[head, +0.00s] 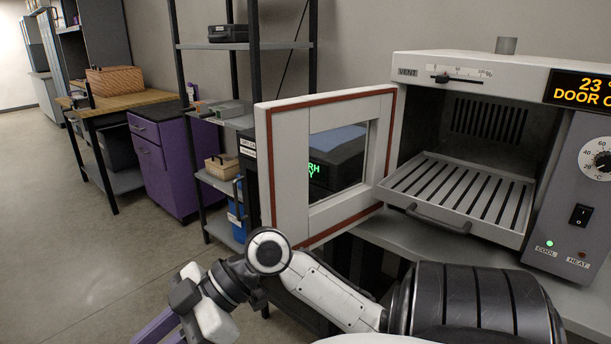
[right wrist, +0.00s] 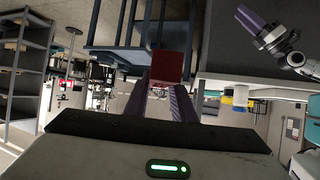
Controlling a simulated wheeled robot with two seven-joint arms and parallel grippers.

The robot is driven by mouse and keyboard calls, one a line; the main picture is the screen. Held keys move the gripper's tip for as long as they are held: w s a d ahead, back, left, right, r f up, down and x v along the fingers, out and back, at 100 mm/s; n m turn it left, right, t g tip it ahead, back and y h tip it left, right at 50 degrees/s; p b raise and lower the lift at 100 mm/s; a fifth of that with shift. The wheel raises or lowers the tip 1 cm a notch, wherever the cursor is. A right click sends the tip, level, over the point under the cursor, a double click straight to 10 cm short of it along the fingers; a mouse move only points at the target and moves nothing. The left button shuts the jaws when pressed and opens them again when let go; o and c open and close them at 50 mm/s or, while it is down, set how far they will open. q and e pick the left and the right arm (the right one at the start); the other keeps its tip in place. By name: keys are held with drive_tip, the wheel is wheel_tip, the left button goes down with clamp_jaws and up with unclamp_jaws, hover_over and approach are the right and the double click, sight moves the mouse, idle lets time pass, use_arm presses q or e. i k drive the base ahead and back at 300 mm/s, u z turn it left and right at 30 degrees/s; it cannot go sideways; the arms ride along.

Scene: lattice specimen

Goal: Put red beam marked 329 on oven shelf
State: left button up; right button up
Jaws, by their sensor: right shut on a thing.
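The oven (head: 565,190) is at the right of the head view with its door (head: 285,165) swung open to the left. Its slatted shelf (head: 425,178) sticks out of the opening and looks bare. In the right wrist view my right gripper (right wrist: 172,88) is shut on the dark red beam (right wrist: 172,66), which shows beyond the purple fingers; no marking is readable. My right gripper and the beam are outside the head view. My left gripper (head: 155,328) is cut off at the lower edge of the head view; its purple fingers also show at upper right in the right wrist view (right wrist: 254,22).
The open door stands beside the shelf's left side. A black rack (head: 230,45), a purple cabinet (head: 165,165) and a wooden-topped bench (head: 115,97) stand farther left. The floor (head: 60,230) at left is clear. My arm crosses below the oven.

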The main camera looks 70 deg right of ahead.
sight(457, 190)
drive_tip(key=z, duration=1.75)
